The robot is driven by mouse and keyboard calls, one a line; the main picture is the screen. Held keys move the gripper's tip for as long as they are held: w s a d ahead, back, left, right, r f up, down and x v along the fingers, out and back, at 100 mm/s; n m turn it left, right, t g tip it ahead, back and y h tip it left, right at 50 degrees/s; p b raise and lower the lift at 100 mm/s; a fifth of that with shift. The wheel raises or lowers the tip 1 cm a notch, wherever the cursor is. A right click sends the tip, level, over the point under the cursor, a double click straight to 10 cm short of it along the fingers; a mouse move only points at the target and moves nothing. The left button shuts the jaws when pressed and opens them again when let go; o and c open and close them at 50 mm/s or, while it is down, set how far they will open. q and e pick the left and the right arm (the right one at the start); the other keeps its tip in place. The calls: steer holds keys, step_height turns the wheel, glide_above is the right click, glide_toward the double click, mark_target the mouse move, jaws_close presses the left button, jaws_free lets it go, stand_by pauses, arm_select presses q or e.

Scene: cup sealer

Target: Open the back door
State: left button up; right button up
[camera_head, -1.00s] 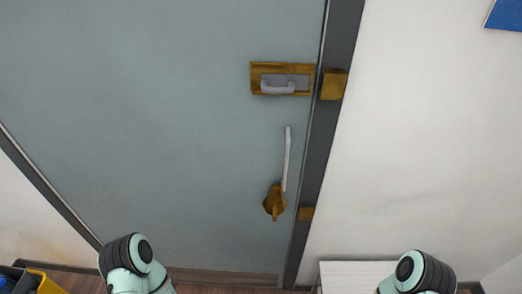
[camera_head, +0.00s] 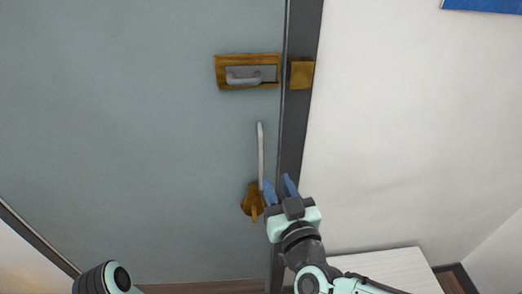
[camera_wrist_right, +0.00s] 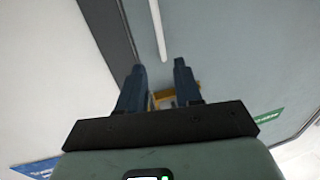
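The back door (camera_head: 130,130) is a grey-blue panel that looks shut against its dark frame (camera_head: 291,130). A brass latch plate with a grey pull (camera_head: 245,77) sits high near its right edge. Below it a long pale handle bar (camera_head: 261,150) rises from a brass knob-like base (camera_head: 252,200). My right gripper (camera_head: 281,186) is open, its blue fingers just right of the base in the head view. In the right wrist view the open fingers (camera_wrist_right: 160,80) point toward the bar (camera_wrist_right: 158,30), with brass showing between them. My left gripper is out of view.
A brass block (camera_head: 301,73) is fixed on the frame beside the latch plate. A white slatted surface (camera_head: 390,268) stands low at the right by the white wall (camera_head: 410,130). A blue panel (camera_head: 485,4) hangs at the top right.

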mark_target(262, 151)
steer(key=p+x, duration=0.1)
steer(key=x, duration=1.2)
steer(key=shift+a+f, duration=0.1)
steer(key=shift+f, duration=0.05)
jaws_close()
